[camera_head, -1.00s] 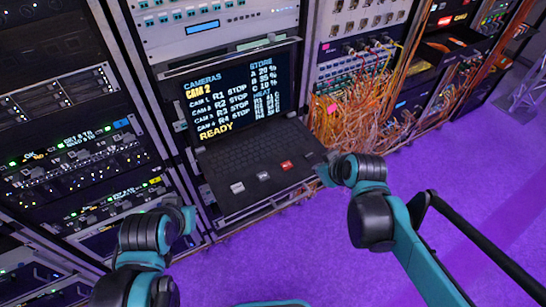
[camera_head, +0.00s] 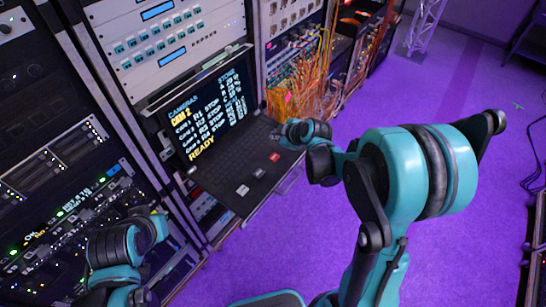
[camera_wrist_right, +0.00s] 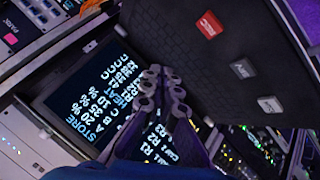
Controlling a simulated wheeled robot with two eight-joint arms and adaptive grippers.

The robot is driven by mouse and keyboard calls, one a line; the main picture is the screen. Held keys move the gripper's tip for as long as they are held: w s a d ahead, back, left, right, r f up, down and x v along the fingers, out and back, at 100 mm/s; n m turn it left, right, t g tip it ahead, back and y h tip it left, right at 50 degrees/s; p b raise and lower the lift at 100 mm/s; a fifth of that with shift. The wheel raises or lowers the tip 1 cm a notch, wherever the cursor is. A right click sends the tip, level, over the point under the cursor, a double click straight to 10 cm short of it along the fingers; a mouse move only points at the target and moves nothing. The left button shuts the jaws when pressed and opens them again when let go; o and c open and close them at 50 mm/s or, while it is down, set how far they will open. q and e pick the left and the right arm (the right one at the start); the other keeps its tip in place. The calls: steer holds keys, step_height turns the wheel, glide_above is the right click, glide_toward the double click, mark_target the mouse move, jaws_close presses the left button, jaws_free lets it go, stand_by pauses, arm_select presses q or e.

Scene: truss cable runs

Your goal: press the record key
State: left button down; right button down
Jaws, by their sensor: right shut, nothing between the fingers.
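The pull-out console has a black keyboard deck (camera_head: 225,178) with a red key (camera_head: 274,157) and two pale keys (camera_head: 242,190) near its front edge. The red key carries small lettering, blurred in the right wrist view (camera_wrist_right: 208,25). The lit screen (camera_head: 208,115) reads CAM 2, with STOP lines and READY. My right gripper (camera_head: 284,133) is at the deck's right edge, beyond the red key and apart from it. In the wrist view its fingers (camera_wrist_right: 163,78) are together and empty, in front of screen and deck. My left gripper (camera_head: 158,215) is left of the deck; its fingers are unclear.
Equipment racks (camera_head: 50,150) stand left and behind the console. Orange cables (camera_head: 305,85) hang close behind my right gripper. Open purple floor (camera_head: 440,100) lies to the right.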

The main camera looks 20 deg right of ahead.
mark_target(275, 158)
step_height(275, 158, down, 8)
steer(key=b, duration=0.6)
steer(key=shift+f+b, duration=0.1)
steer(key=shift+b, duration=0.2)
steer(key=shift+f, duration=0.3)
steer(key=shift+b, duration=0.35)
stand_by(0.6)
steer(key=shift+f+b, duration=0.35)
steer(key=shift+f, duration=0.05)
steer(key=shift+f+b, duration=0.4)
steer(key=shift+b, duration=0.05)
stand_by(0.5)
steer(key=shift+r+p, duration=0.6)
steer(key=shift+r, duration=0.3)
steer(key=shift+r, duration=0.1)
